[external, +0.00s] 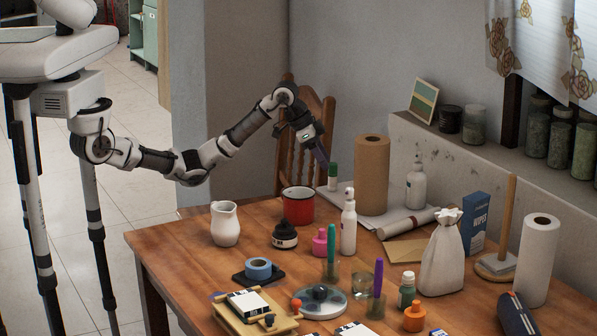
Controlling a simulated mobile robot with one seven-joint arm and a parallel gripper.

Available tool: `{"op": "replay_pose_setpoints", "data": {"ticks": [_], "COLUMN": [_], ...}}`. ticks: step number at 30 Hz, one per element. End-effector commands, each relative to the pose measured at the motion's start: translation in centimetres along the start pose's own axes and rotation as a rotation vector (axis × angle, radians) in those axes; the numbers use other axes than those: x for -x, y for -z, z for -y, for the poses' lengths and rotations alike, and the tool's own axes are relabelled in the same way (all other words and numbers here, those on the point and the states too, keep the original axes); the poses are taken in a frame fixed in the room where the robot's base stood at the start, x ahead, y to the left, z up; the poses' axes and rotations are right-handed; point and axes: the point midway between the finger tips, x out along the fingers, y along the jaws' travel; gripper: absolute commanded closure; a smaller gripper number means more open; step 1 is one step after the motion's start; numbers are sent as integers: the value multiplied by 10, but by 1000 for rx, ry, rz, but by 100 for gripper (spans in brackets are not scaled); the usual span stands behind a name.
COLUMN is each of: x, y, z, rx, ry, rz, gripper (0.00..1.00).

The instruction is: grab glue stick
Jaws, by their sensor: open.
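An upright tube with a green cap and a pale lower part (333,177), which looks like the glue stick, stands toward the back of the wooden table (180,243), just behind the red mug. My gripper (322,157) reaches over the back of the table and points down, just above and left of the green cap in the picture. It is open, with nothing seen between its fingers. The fingers are small and dark here, and I cannot tell whether they touch the cap.
Close by stand a red mug (298,206), a white spray bottle (348,222) and a brown paper roll (372,175). A white pitcher (225,224) and black ink bottle (284,235) are nearer. A wooden chair (311,135) is behind my arm. The table's left corner is clear.

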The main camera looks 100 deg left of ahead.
Motion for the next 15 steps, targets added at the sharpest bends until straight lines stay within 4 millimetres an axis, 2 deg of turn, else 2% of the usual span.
{"op": "replay_pose_setpoints", "data": {"ticks": [7,15], "x": [-19,-56], "y": [0,0], "z": [0,0], "rx": [0,0], "ry": [0,1], "rz": [1,-1], "gripper": [50,50]}}
